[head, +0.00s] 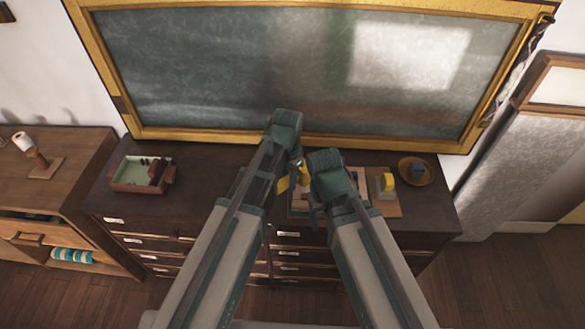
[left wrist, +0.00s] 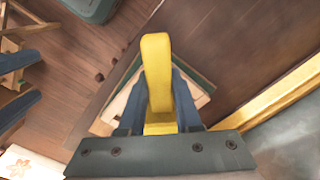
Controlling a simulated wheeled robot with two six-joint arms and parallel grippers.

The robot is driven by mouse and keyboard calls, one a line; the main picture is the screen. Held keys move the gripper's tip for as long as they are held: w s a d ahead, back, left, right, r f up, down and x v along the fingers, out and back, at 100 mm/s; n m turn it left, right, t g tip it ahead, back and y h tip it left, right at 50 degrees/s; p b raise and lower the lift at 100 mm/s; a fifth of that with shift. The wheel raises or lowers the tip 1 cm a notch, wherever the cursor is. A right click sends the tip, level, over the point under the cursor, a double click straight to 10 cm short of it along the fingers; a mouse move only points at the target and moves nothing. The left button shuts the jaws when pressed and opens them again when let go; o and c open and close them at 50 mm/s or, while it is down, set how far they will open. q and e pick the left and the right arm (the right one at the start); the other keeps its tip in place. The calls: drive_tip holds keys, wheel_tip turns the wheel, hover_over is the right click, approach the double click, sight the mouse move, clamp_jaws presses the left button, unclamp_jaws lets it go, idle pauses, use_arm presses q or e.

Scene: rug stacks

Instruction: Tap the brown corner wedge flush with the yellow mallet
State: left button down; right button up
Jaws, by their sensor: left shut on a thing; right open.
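The yellow mallet (head: 283,185) is held in my left gripper (head: 293,180), above the middle of the dark dresser top. In the left wrist view the mallet (left wrist: 157,75) stands between the two blue fingers of my left gripper (left wrist: 158,105), which are shut on it. A pale wooden frame (head: 298,202) lies below, partly hidden by my arms; its corner also shows behind the mallet in the left wrist view (left wrist: 103,127). My right gripper (head: 318,212) is open beside the frame. I cannot make out the brown corner wedge at the frame.
A green tray (head: 128,187) with brown pieces sits at the dresser's left. A wooden board (head: 388,208) with a yellow-and-grey block (head: 386,183) and a round dish (head: 403,163) holding a dark blue object lie at right. A chalkboard (head: 230,70) stands behind. The dresser's left-centre is clear.

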use_arm(q)
drive_tip(key=shift+s+d+r, duration=0.15)
drive_tip(key=shift+d+r, duration=0.3)
drive_tip(key=shift+d, duration=0.1)
use_arm(e)
drive_tip(key=shift+r, duration=0.4)
use_arm(q)
drive_tip(key=shift+f, duration=0.15)
wheel_tip(320, 180, down, 6)
drive_tip(key=b, duration=0.6)
use_arm(e)
wheel_tip(320, 180, down, 6)
use_arm(q)
drive_tip(key=shift+f+b, duration=0.3)
use_arm(e)
drive_tip(key=shift+f, duration=0.35)
